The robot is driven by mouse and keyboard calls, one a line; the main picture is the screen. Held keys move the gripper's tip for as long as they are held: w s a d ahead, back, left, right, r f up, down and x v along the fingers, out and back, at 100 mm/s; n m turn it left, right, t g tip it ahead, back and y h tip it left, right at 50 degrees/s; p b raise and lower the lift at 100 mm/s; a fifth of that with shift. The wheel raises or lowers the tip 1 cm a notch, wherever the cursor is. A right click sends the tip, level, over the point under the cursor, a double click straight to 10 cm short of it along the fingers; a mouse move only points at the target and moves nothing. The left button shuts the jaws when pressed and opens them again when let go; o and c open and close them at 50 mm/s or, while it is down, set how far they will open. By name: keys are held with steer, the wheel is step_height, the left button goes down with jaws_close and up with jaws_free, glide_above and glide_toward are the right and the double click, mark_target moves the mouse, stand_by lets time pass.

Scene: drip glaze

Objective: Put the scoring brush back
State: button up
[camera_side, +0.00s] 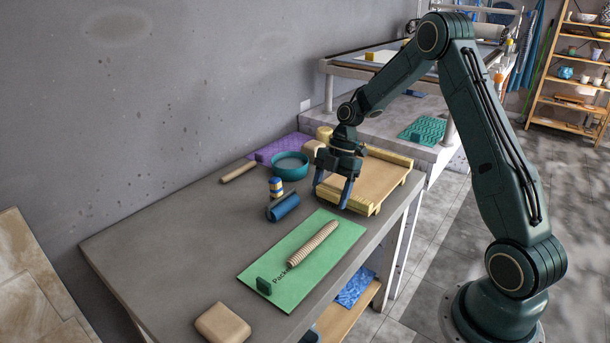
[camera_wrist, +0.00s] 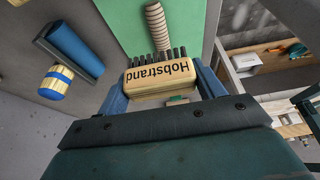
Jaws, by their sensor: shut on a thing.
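The scoring brush (camera_wrist: 160,85) shows in the wrist view as a pale wooden block lettered "Hobstrand", with a row of short dark bristles along its far edge. My gripper (camera_wrist: 160,76) is shut on it, with one blue finger at each end of the block. In the side view my gripper (camera_side: 332,192) points down over the near left edge of a wooden board with raised rails (camera_side: 368,185). I cannot make out the brush clearly there. A green mat (camera_side: 328,268) lies in front, with a ribbed wooden roller (camera_side: 313,243) and a small dark green block (camera_side: 264,286) on it.
A blue cylinder in a dark cradle (camera_side: 283,206) and a yellow-and-blue banded piece (camera_side: 276,187) stand left of my gripper. Behind are a teal bowl (camera_side: 290,165), a purple mat (camera_side: 278,148) and a wooden stick (camera_side: 239,172). A tan block (camera_side: 222,324) lies at front. The table's left is clear.

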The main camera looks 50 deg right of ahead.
steer(key=w+a+r+m, duration=0.2)
steer(key=w+a+r, duration=0.35)
steer(key=w, duration=0.45)
step_height(320, 180, up, 5)
steer(key=m+t, duration=0.2)
glide_above(245, 236)
steer(key=d, duration=0.1)
steer(key=f, duration=1.6)
steer(key=shift+s+d, duration=0.1)
steer(key=shift+s, duration=0.2)
steer(key=shift+f, duration=2.15)
steer(key=shift+f, duration=0.15)
steer(key=o, duration=0.9)
